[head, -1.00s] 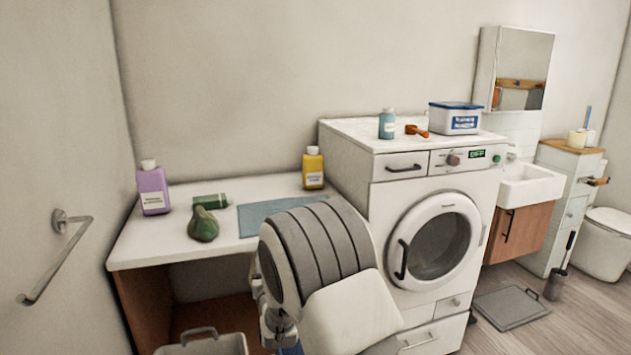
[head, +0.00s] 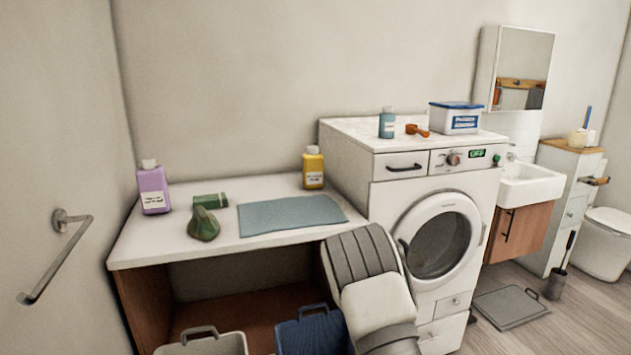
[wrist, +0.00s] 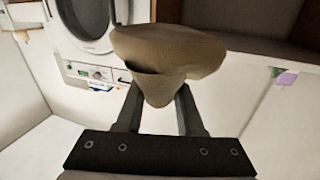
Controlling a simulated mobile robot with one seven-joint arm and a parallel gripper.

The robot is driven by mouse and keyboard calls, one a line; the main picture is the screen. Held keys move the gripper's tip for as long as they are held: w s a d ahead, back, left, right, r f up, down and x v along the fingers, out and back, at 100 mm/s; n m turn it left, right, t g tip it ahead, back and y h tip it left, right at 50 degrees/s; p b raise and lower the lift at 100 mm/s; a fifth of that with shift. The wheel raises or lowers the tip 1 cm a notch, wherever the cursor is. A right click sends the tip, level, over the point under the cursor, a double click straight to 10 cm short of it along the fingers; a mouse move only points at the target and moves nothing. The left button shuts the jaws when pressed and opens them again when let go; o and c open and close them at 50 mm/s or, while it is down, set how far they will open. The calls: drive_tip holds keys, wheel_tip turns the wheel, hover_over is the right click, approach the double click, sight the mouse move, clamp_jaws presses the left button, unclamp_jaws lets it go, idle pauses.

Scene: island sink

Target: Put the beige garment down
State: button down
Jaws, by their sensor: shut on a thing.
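The beige garment (wrist: 165,62) hangs in a bunched, folded shape in the wrist view. My gripper (wrist: 160,98) is shut on it, with the two dark fingers on either side of its lower part. In the head view my arm covers the gripper, and the garment cannot be seen there. My arm stands in front of the washing machine (head: 437,285), by the right end of the white counter (head: 215,250).
A white-grey basket (head: 235,343) and a blue basket (head: 313,333) stand below the counter's front. A blue-grey mat (head: 290,214), a green lump (head: 203,224), a purple bottle (head: 153,190) and a yellow bottle (head: 313,168) are on the counter. A grey floor mat (head: 510,307) lies right.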

drive_tip(key=shift+a+r, duration=0.1)
wheel_tip(320, 180, up, 11)
drive_tip(key=p, duration=1.1)
drive_tip(key=shift+r, duration=0.2)
drive_tip(key=shift+f, duration=0.1)
drive_tip(key=shift+d, duration=0.2)
